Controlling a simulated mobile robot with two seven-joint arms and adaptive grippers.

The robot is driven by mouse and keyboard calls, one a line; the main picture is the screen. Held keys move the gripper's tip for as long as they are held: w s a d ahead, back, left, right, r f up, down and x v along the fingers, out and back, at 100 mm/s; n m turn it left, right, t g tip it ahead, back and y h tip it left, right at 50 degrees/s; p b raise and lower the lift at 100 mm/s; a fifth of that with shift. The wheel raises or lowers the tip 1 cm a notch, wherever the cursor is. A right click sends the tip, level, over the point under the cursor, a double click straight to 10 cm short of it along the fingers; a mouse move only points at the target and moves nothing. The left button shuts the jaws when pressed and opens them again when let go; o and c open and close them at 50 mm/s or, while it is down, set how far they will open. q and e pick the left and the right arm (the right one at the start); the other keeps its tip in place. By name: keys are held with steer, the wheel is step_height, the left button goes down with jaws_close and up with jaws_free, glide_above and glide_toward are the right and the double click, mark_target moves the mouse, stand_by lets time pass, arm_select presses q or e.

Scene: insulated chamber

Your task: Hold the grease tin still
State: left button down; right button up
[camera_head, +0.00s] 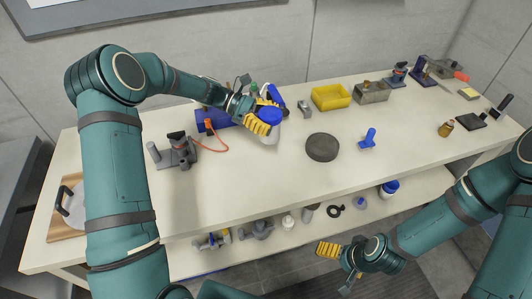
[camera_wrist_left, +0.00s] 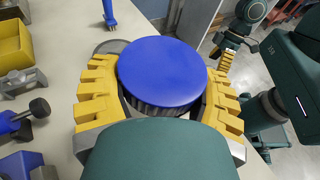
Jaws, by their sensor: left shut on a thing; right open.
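A round tin with a blue lid, which I take as the grease tin (camera_head: 273,113), is at the back middle of the bench. My left gripper (camera_head: 268,127) is shut on it, with yellow fingers on both sides. In the left wrist view the blue lid of the tin (camera_wrist_left: 162,70) fills the space between the fingers. A ribbed grey side shows below the lid. The tin's base is hidden, so I cannot tell whether it rests on the bench. My right gripper (camera_head: 338,267) is open and empty, in front of the bench and below its top.
A dark round disc (camera_head: 322,147) and a blue-handled brush (camera_head: 368,139) lie on the bench right of the tin. A yellow bin (camera_head: 331,96) stands behind. A grey clamp (camera_head: 177,153) stands left. The lower shelf holds bottles and a blue-lidded jar (camera_head: 389,189). The front middle is clear.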

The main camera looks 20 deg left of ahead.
arm_select(q)
step_height(320, 180, down, 9)
steer(key=shift+f+b, duration=0.2)
steer(key=shift+b, duration=0.45)
steer(key=shift+f, duration=0.1)
steer(key=shift+f, duration=0.1)
jaws_free()
steer(key=shift+a+r, duration=0.1)
steer(key=shift+r, duration=0.15)
steer(key=v, duration=1.1)
steer(key=shift+a+p, duration=0.35)
steer(key=shift+p, duration=0.05)
